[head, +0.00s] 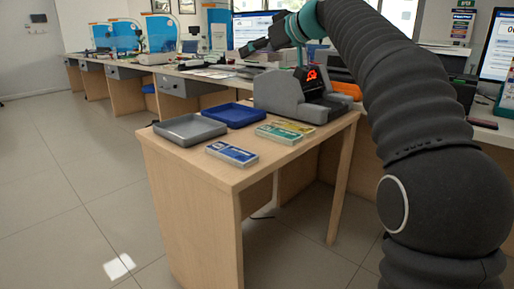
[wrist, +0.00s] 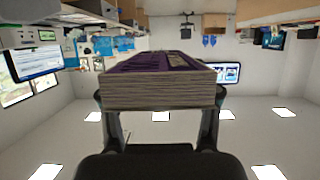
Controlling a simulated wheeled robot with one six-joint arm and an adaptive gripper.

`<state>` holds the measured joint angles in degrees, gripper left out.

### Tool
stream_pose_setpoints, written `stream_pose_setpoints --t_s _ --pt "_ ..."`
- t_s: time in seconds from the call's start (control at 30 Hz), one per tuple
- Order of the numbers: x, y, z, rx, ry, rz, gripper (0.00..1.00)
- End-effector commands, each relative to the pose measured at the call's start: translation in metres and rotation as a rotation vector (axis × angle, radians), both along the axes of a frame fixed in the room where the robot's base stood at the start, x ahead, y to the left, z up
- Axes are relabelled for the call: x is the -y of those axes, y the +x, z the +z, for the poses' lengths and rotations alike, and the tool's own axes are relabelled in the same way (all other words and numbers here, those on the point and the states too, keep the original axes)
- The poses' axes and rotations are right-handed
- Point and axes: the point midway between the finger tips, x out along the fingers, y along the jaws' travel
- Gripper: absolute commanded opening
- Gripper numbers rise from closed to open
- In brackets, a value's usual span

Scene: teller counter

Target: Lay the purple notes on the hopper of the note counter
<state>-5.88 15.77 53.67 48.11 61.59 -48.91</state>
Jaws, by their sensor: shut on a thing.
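The purple notes (wrist: 160,88) are a thick banded bundle, close up in the wrist view, purple on top with pale layered edges. My gripper (wrist: 158,104) is shut on them, one finger at each side. In the head view my gripper (head: 262,44) is raised above and slightly left of the note counter, clear of it; the notes cannot be made out clearly there. The note counter (head: 283,97) is a grey machine with a red lit display, at the back of the small wooden table. Its hopper is hard to make out from here.
The table (head: 190,169) also holds a grey tray (head: 190,130), a blue tray (head: 234,114), and blue (head: 231,153), green (head: 279,134) and yellow (head: 295,126) note bundles. An orange thing (head: 346,90) lies right of the counter. Desks with monitors stand behind.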

Motion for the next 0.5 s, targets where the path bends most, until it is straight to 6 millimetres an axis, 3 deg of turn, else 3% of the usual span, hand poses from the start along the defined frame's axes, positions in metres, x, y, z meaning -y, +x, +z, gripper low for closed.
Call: stream_pose_setpoints --t_s 0.03,0.5 --pt "0.001 -0.001 -0.018 -0.002 0.0 -0.002 0.25" --pt "0.003 0.0 -0.125 -0.003 -0.001 -0.004 0.25"
